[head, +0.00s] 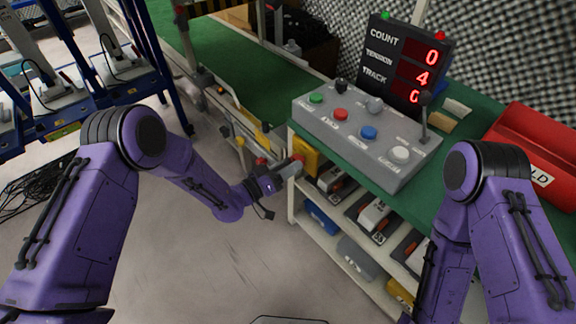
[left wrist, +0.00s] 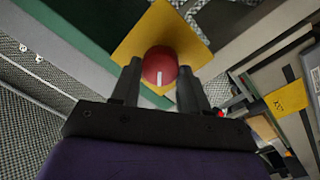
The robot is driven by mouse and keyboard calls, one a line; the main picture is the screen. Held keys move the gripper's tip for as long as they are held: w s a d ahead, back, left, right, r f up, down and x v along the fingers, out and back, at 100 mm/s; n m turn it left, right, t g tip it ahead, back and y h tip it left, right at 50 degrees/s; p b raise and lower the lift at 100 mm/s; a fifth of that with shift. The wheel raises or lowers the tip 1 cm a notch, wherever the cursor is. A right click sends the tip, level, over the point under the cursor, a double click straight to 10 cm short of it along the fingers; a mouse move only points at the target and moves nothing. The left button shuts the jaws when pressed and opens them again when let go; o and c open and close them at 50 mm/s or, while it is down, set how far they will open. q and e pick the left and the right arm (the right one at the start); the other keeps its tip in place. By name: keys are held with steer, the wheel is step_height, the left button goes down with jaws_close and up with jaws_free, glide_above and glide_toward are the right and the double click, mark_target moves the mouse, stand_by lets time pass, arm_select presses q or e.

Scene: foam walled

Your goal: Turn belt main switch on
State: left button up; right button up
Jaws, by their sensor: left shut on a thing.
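The belt main switch is a round red knob (left wrist: 160,66) with a white mark, on a yellow square plate (left wrist: 146,32). In the left wrist view the white mark runs along the picture's vertical. In the head view the yellow plate (head: 306,155) is at the left end of the bench, below the grey control box. My left gripper (left wrist: 158,82) has its two fingers on either side of the red knob and is shut on it. It also shows in the head view (head: 284,171). My right arm shows at the right, but its gripper is not in view.
The grey control box (head: 385,165) with coloured buttons stands on the green bench top. A display (head: 405,62) behind it reads COUNT 0, TENSION 4, TRACK 0. A red box (head: 530,150) lies at the right. Shelves with tools are below.

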arm_select(q)
steer(key=n, duration=0.9)
steer(key=shift+n+t, duration=0.4)
steer(key=shift+f, duration=0.1)
steer(key=o, duration=1.1)
steer(key=shift+c, duration=0.2)
steer(key=shift+s+a, duration=0.1)
steer(key=r+p+v, duration=0.1)
steer(key=v, duration=0.9)
steer(key=shift+s+f, duration=0.25)
steer(key=shift+f, duration=0.15)
